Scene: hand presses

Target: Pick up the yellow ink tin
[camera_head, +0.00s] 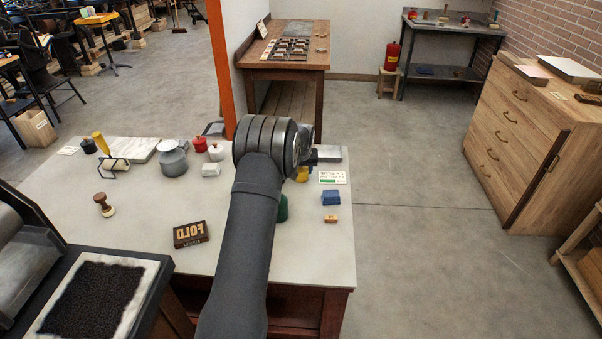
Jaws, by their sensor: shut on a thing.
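The yellow ink tin (303,174) shows as a small yellow patch at the right side of my wrist, over the back right part of the pale table. Most of it is hidden behind my arm. My gripper (311,158) is largely hidden by my wrist; a small dark part shows just above the yellow patch. It is shut on the yellow ink tin. Whether the tin touches the tabletop cannot be told from here.
A green thing (283,208) is partly hidden; a blue block (331,197) lies right.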

